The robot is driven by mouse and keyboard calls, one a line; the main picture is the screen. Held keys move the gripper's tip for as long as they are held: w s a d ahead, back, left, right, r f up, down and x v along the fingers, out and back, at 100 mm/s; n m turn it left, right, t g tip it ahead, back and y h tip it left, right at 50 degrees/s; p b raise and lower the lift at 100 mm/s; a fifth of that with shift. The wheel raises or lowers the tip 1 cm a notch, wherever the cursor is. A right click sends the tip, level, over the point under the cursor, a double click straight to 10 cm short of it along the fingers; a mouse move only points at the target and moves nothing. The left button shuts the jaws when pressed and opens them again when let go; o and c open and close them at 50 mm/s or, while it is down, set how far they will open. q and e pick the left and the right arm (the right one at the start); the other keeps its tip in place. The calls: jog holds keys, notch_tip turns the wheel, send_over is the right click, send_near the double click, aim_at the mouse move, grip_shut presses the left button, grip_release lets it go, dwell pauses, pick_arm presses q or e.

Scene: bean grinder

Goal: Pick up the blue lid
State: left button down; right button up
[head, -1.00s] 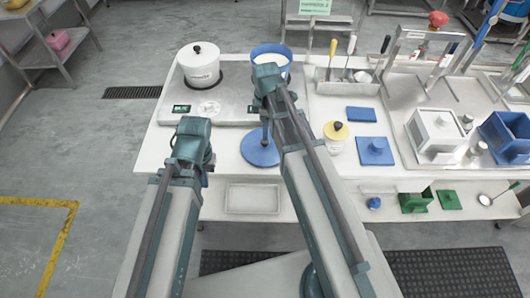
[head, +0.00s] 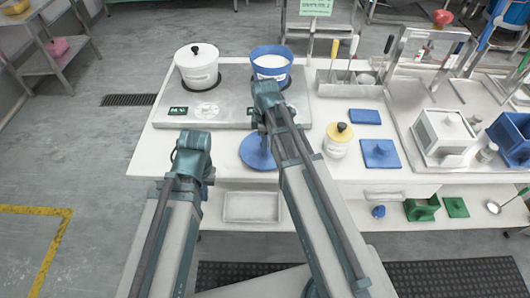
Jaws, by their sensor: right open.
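The round blue lid (head: 250,155) lies flat on the white table, in front of the hot plate and left of the yellow-topped jar. My right gripper (head: 266,142) points down over the lid's right part. It is open, with nothing seen in it; its wrist hides part of it and part of the lid, and I cannot tell whether it touches the lid. The blue pot (head: 271,66) stands open on the hot plate behind. My left arm ends left of the lid, near the table's front edge; its gripper (head: 203,181) is mostly hidden behind its wrist.
A white lidded pot (head: 197,72) stands on the hot plate (head: 226,108). The yellow-topped jar (head: 337,143), a square blue lid (head: 380,154) and a blue plate (head: 364,116) are right of my right arm. A tray (head: 251,207) lies on the lower shelf.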

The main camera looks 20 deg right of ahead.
grip_shut()
jog(key=shift+r, duration=0.1)
